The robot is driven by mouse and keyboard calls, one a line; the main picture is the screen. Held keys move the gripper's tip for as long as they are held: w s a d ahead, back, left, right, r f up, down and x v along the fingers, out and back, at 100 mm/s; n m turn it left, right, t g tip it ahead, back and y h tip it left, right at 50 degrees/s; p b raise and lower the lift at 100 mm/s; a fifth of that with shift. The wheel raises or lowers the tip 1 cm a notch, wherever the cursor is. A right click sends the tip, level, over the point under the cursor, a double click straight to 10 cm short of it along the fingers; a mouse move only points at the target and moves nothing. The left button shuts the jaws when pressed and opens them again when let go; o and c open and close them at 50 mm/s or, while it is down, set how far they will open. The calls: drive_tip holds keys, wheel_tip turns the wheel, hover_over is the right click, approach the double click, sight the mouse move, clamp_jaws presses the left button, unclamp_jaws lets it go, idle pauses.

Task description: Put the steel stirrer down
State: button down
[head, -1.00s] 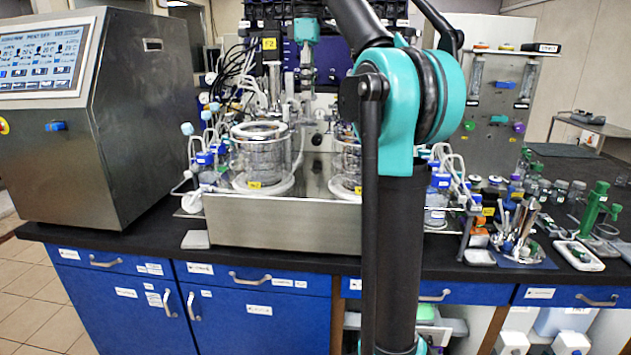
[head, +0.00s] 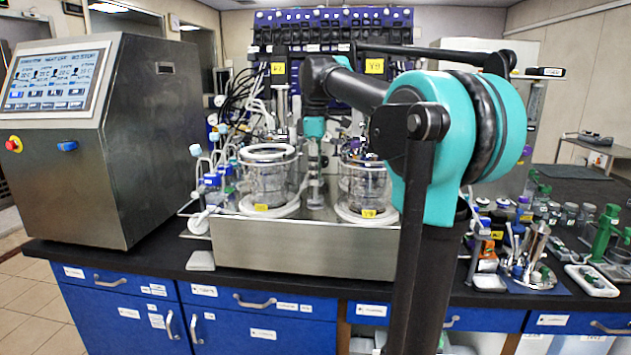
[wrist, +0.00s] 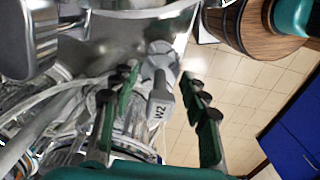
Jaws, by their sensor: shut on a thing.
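My gripper (wrist: 165,115) shows two green fingers with dark pads in the wrist view. The rest of the stirrer is hard to make out against the bright metal. In the head view my gripper (head: 315,180) points down between the left glass vessel (head: 270,180) and the right glass vessel (head: 362,190), above the steel tray (head: 300,245). I cannot tell whether the stirrer touches the tray.
Tubes and blue-capped bottles (head: 212,185) crowd the left vessel. A steel console with a screen (head: 55,80) stands at left. Steel tools in a holder (head: 530,245) and green stands (head: 605,235) are at right. The bench's front edge at left is mostly bare.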

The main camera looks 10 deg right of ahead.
drive_tip(key=shift+f, duration=1.2)
drive_tip(key=shift+f, duration=0.1)
drive_tip(key=c, duration=0.8)
unclamp_jaws()
wheel_tip(320, 180, up, 12)
drive_tip(key=shift+r, duration=0.15)
